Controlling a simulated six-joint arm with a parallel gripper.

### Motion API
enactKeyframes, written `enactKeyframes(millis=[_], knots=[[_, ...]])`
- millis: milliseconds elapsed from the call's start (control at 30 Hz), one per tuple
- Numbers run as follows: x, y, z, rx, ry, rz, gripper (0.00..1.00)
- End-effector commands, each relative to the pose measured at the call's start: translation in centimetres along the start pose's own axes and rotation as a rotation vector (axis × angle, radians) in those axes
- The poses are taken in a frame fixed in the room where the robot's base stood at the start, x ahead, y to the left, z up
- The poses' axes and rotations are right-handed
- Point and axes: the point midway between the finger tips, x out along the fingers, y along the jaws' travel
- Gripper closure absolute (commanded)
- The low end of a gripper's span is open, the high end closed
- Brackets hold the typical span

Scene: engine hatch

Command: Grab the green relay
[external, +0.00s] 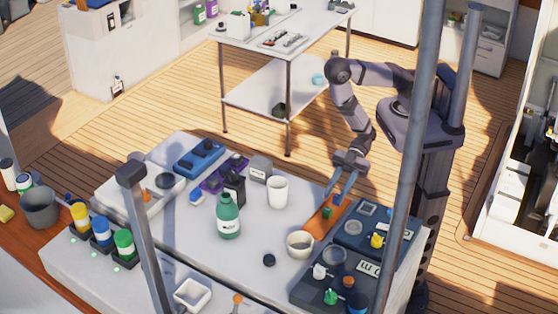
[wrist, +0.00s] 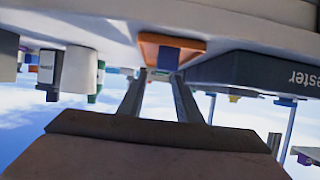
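A small green piece (external: 331,297), likely the green relay, sits on the dark panel at the front right in the external view; it is too small to tell its exact shape. My gripper (external: 343,190) is over the far end of the orange tray, well behind the green piece. Its two fingers are apart with nothing visibly held between them; they also show in the wrist view (wrist: 158,75). A blue block (external: 338,199) is on the orange tray (external: 319,222) close to the fingertips, and it shows just beyond them in the wrist view (wrist: 168,57).
Dark tester panels (external: 352,231) lie right of the tray. A white cup (external: 278,191), a beige cup (external: 300,244) and a green bottle (external: 228,216) stand to its left. Grey posts (external: 412,150) rise at the bench. The wrist view looks upside down.

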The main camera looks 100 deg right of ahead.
Motion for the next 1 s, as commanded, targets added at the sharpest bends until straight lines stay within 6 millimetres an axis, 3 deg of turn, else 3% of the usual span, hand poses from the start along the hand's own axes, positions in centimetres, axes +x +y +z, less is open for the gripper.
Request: enactKeyframes(millis=[267, 1000], knots=[[-0.2, -0.2, 0.0, 0.000, 0.019, 0.008, 0.69], [3.0, -0.3, 0.0, -0.004, 0.020, 0.006, 0.69]])
